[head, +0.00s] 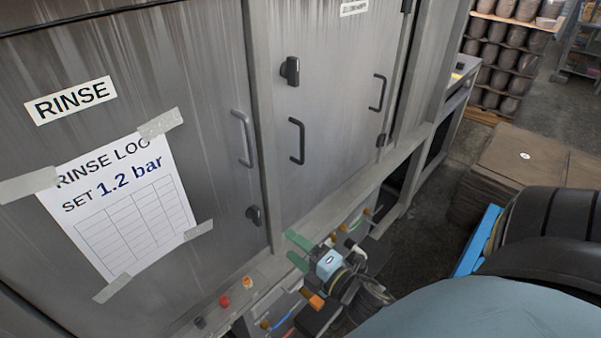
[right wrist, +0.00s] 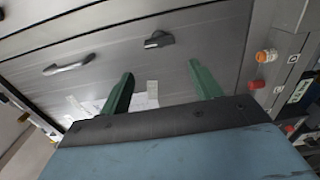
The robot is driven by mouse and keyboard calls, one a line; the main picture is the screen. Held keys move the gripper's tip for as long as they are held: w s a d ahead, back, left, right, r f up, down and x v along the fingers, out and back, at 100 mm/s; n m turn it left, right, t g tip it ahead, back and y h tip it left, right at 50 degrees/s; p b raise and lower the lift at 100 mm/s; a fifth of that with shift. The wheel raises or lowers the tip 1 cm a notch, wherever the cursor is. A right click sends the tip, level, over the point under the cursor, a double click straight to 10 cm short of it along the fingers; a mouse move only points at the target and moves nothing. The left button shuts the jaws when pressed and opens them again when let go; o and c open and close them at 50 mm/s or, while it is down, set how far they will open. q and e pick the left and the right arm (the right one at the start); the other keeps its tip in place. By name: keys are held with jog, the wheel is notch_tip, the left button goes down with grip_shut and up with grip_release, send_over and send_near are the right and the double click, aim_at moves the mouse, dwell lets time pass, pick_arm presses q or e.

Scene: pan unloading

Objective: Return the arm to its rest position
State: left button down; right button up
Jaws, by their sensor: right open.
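My right gripper (head: 294,248) has two green fingers and shows at the lower middle of the head view, in front of the lower edge of a grey metal cabinet (head: 330,110). In the right wrist view the fingers (right wrist: 158,90) stand wide apart with nothing between them. The gripper is open and empty. Behind it in that view are a black latch knob (right wrist: 158,39) and a metal handle (right wrist: 70,64) on the cabinet door. My left gripper is in neither view.
A rinse log sheet (head: 125,215) is taped to the cabinet's left door, under a RINSE label (head: 70,100). A red button (head: 224,301) sits on the ledge below. Stacked brown boxes (head: 520,165) stand at right, with shelves of dark round items (head: 505,55) behind. Grey floor shows between.

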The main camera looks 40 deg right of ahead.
jog(key=shift+s+d, duration=0.1)
jog(key=shift+s, duration=0.5)
jog(key=s+a+f+m+g+b, duration=0.1)
jog(key=s+f+m+g+b, duration=0.2)
jog(key=f, duration=0.8)
jog(key=s+a+f+m+g+h, duration=0.1)
jog(key=s+f+m+g, duration=0.25)
jog(key=f, duration=0.75)
jog(key=s+a+f+m+g+b, duration=0.2)
jog(key=s+f+m, duration=0.2)
jog(key=f, duration=0.7)
jog(key=s+f+m+g+b, duration=0.1)
jog(key=s+f+m+g, duration=0.2)
jog(key=s+f, duration=0.4)
jog(key=s+a+f+m+g+b, duration=0.1)
jog(key=s+f+m+g, duration=0.2)
jog(key=s, duration=1)
notch_tip(320, 180, down, 5)
jog(key=shift+s+f+g+h, duration=0.15)
jog(key=shift+s+g+h, duration=0.15)
jog(key=shift+g, duration=0.95)
jog(key=shift+a, duration=0.1)
